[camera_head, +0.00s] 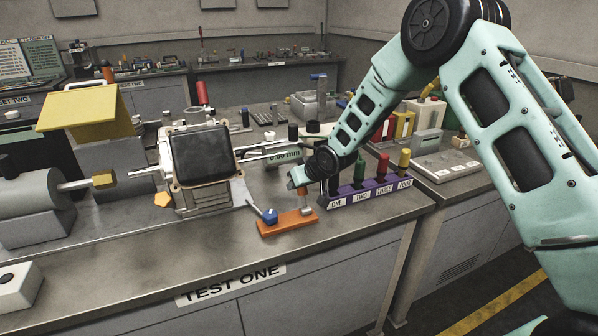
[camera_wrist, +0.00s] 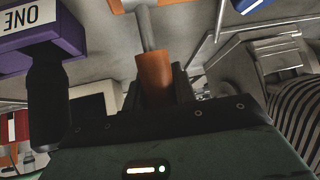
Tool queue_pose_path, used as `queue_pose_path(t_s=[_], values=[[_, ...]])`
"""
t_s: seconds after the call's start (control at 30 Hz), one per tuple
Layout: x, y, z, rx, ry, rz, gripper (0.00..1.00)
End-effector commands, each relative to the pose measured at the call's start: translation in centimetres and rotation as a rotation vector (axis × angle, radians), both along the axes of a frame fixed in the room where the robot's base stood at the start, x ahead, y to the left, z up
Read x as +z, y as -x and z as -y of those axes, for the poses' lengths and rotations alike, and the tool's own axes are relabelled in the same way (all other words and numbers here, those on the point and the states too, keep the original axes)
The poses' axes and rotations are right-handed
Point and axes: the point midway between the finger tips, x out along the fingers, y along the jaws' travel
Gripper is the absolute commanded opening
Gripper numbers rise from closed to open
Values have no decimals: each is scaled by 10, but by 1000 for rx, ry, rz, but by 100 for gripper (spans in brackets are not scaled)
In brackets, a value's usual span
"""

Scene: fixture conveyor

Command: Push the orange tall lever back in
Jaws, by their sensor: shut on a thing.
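The orange tall lever (camera_wrist: 153,72) has an orange cylindrical grip on a thin grey shaft, in the middle of the wrist view. Its shaft rises from an orange base plate (camera_head: 288,222) near the bench's front edge. My gripper (camera_head: 302,187) is shut on the orange grip, which sits between the dark fingers in the wrist view. In the head view my gripper hides most of the grip. How far the lever leans is hard to tell. A short lever with a blue knob (camera_head: 270,215) stands at the left of the same base.
A purple rack (camera_head: 368,191) with labelled coloured handles stands close on the right; its "ONE" end and a black handle (camera_wrist: 47,100) show in the wrist view. A metal fixture with a dark square face (camera_head: 203,154) stands at left. Bench top in front of the base is clear.

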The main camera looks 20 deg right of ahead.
Motion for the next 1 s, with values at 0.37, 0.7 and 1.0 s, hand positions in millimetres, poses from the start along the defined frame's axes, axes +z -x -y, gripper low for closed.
queue_pose_path(t_s=[0.37, 0.7, 1.0], values=[[-2, 0, 0, -1, 6, -56, 0], [-2, -1, 0, -1, 6, -56, 38], [-3, 0, 0, 0, 6, -57, 49]])
